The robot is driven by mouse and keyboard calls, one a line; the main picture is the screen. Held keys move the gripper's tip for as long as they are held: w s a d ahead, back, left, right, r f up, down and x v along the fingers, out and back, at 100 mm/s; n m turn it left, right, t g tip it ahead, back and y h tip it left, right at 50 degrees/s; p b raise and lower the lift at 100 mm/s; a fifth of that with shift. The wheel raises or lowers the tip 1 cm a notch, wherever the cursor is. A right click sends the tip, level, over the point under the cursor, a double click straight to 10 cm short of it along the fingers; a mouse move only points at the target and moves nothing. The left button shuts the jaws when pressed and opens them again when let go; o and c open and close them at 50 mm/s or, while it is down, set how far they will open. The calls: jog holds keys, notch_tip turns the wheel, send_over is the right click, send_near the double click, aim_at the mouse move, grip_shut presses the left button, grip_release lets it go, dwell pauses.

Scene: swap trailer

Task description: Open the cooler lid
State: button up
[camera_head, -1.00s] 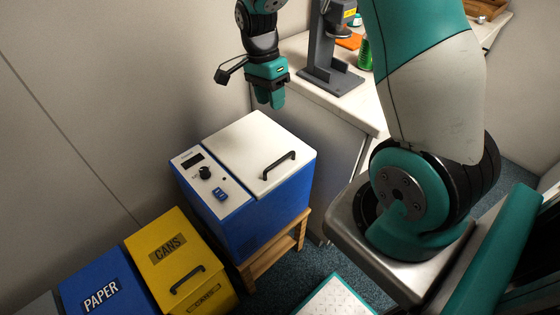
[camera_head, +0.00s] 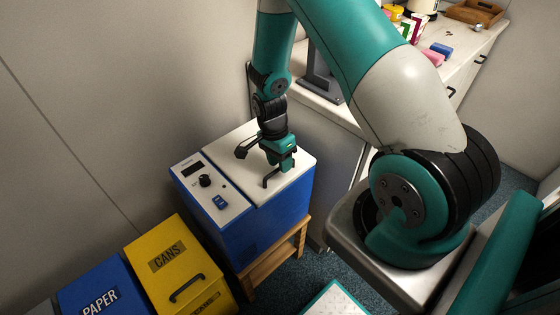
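The cooler (camera_head: 262,220) is a blue box with a white lid (camera_head: 238,151), and the lid is shut. A control panel with a dark display and a knob (camera_head: 205,180) lies along its left side. The lid's black bar handle (camera_head: 267,180) is partly hidden behind my gripper. My gripper (camera_head: 285,168) points down over the lid, at the right part of the handle. Its fingers look close together, but the view does not show whether they are around the handle or touching it.
The cooler stands on a wooden stand (camera_head: 272,262). A yellow CANS bin (camera_head: 171,250) and a blue PAPER bin (camera_head: 92,290) stand at the lower left. A counter (camera_head: 335,108) with several items is behind, and a wall rises at the left.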

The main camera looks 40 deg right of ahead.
jog(key=shift+f, duration=0.2)
jog(key=shift+c, duration=0.5)
grip_shut()
jog(key=shift+r, duration=0.15)
